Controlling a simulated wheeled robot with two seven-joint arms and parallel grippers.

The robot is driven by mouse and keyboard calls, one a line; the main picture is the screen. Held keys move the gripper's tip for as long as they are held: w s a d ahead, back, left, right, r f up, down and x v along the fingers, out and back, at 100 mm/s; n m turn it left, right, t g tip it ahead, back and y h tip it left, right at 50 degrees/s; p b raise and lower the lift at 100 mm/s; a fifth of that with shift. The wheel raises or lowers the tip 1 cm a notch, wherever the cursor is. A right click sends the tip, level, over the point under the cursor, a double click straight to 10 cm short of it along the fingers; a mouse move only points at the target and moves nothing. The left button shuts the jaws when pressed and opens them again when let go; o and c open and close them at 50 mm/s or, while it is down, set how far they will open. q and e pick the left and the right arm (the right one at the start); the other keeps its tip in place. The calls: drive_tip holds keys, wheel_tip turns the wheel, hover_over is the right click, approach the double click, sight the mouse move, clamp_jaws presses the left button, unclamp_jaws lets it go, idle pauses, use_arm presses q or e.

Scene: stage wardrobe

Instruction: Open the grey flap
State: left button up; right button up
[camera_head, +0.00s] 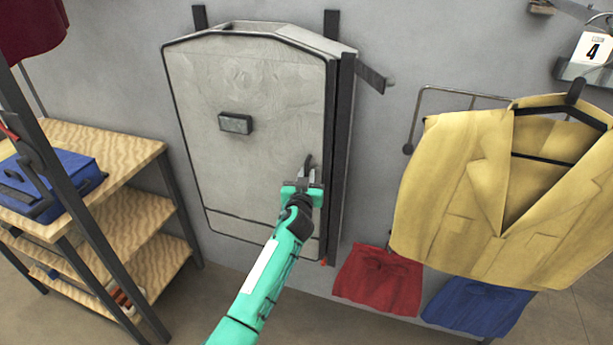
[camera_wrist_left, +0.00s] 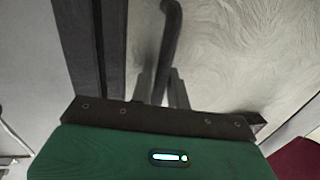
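The grey flap (camera_head: 255,85) is the broad front of a grey wall cabinet, edged in black, and looks closed. A dark curved handle (camera_head: 308,162) is near its right edge, and it also shows in the wrist view (camera_wrist_left: 173,25). My left gripper (camera_head: 305,181) is at this handle, reaching up from below. In the wrist view its two narrow fingers (camera_wrist_left: 162,88) stand on either side of the handle's lower part and look closed on it. The exact contact is partly hidden. My right gripper is not in view.
A small dark block (camera_head: 235,123) is on the flap's face. A wooden shelf unit (camera_head: 105,145) with a blue case (camera_head: 62,180) stands left. A yellow jacket (camera_head: 470,190), red shorts (camera_head: 380,280) and blue shorts (camera_head: 478,306) hang right. Dark posts flank the cabinet's right side.

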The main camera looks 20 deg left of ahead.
use_arm(q)
clamp_jaws()
drive_tip(key=shift+s, duration=0.1)
